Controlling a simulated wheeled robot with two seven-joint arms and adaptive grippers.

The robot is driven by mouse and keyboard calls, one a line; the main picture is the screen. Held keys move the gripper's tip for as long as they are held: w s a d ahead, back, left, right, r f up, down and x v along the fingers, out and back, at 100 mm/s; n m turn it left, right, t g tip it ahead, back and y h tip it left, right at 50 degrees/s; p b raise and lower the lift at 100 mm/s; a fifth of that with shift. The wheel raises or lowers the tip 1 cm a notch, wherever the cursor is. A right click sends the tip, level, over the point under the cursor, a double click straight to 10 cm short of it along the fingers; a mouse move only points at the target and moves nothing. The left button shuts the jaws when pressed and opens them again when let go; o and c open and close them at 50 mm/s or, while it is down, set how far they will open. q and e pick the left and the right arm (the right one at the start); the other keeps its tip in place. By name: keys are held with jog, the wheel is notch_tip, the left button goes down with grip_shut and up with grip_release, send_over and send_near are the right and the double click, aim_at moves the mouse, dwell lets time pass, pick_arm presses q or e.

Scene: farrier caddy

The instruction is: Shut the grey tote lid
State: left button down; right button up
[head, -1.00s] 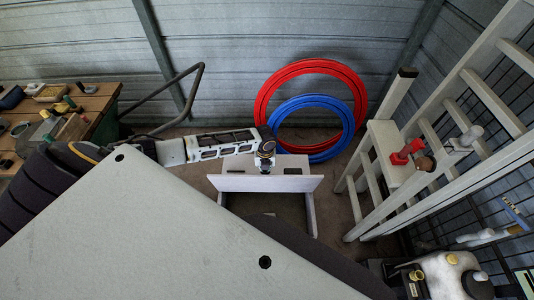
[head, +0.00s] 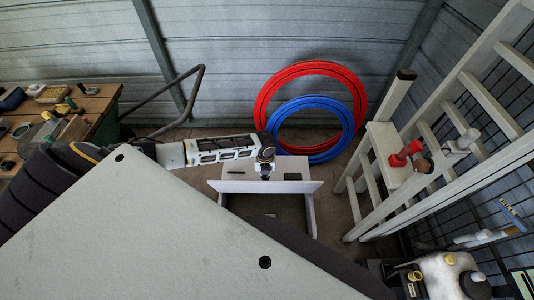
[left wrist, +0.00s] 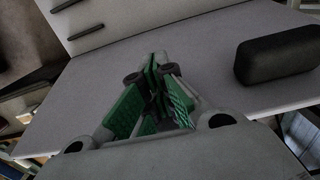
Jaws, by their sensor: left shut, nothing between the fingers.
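A light grey, bench-like piece (head: 224,186) stands on the floor in the middle of the head view, with a flat top, a long front board and a leg at its right. I cannot tell a separate tote lid on it. My left gripper (head: 265,176) points down over its top; my wrist hides most of the fingers. In the left wrist view, the green-padded fingers (left wrist: 152,75) are shut and empty, over a flat grey surface (left wrist: 205,60). Whether they touch it is unclear. My right gripper is not in view.
A dark rounded block (left wrist: 278,58) lies on the grey surface. Red (head: 287,72) and blue (head: 347,125) hoops lean on the back wall. A ladder-like frame (head: 440,160) stands at right, and a cluttered wooden bench (head: 92,103) at left.

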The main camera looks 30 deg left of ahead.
aim_at(265, 186)
pick_arm(q)
jog(key=shift+s+d+p, duration=0.25)
jog(key=shift+s+p, duration=0.05)
jog(key=shift+s, duration=0.25)
jog(key=shift+s+d+f+p, duration=0.15)
jog(key=shift+s+d+p, duration=0.2)
jog(key=shift+s+p, duration=0.15)
jog(key=shift+s+d, duration=0.1)
dwell(0.7)
jog(key=shift+s+f, duration=0.1)
jog(key=shift+s+d+f, duration=0.1)
jog(key=shift+s+d, duration=0.1)
jog(key=shift+s, duration=0.2)
jog(key=shift+s+d+f, duration=0.1)
jog(key=shift+d, duration=0.05)
dwell(0.3)
